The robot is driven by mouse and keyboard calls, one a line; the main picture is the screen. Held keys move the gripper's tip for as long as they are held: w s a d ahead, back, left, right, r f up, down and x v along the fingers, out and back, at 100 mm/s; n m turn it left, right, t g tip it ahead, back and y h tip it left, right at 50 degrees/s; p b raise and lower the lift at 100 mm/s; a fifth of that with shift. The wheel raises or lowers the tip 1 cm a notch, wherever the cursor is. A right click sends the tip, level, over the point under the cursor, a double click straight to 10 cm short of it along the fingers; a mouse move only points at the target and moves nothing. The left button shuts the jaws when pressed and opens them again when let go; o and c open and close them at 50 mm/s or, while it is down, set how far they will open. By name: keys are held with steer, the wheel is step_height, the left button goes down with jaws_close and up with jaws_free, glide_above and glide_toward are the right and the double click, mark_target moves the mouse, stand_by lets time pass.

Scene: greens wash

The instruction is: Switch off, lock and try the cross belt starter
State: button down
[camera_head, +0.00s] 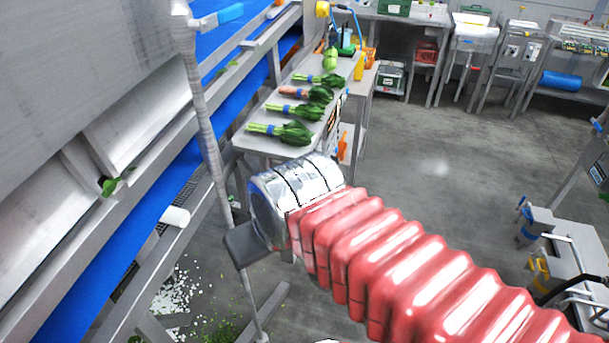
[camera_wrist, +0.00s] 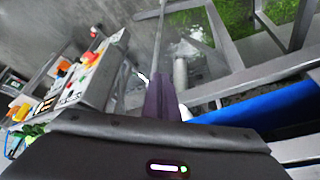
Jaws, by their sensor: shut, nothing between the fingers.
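My gripper (camera_wrist: 161,98) shows in the wrist view as dark fingers held together, with nothing between them. In the head view my red-sleeved arm reaches forward and left, and the dark gripper body (camera_head: 250,243) at its end is partly hidden by my silver wrist. It is beside a thin grey upright post near the blue belt (camera_head: 75,298). I cannot pick out the cross belt starter, its switch or a lock for certain in either view. In the wrist view, a grey bench (camera_wrist: 103,82) with red and orange items stands to the left of the fingers.
A bench (camera_head: 268,143) bears several bunches of greens behind my wrist. The belt frame and post (camera_head: 205,125) stand close on the left. Scraps litter the floor below. Benches line the back wall, and grey cabinets (camera_head: 565,258) stand at right. The middle floor (camera_head: 450,150) is clear.

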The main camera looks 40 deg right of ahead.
steer(key=shift+w, duration=0.15)
steer(key=w+d+f+m+y, duration=0.1)
steer(key=w+d+f+m, duration=0.25)
steer(key=m, duration=0.35)
steer(key=w+d+f+m+t+y, duration=0.1)
steer(key=w+d+f+m+y, duration=0.1)
steer(key=w+d+m, duration=0.3)
steer(key=w+d+f+m+y, duration=0.1)
steer(key=w+d+f+m, duration=0.15)
steer(key=d+m, duration=0.4)
steer(key=d+f+m+t+h, duration=0.1)
steer(key=d+f+m+t, duration=0.1)
steer(key=d+m, duration=0.6)
steer(key=d+f+m+t+h, duration=0.1)
steer(key=d+f+m, duration=0.3)
steer(key=d+m, duration=0.4)
steer(key=d+t, duration=0.1)
steer(key=d, duration=0.2)
steer(key=shift+d+f+h, duration=0.25)
steer(key=shift+f+h, duration=0.1)
steer(key=shift+h, duration=0.05)
steer(key=shift+w+a, duration=0.1)
steer(key=shift+w, duration=0.05)
steer(key=w+a, duration=0.5)
steer(key=w, duration=0.1)
steer(key=shift+w+a, duration=0.15)
steer(key=shift+w, duration=0.25)
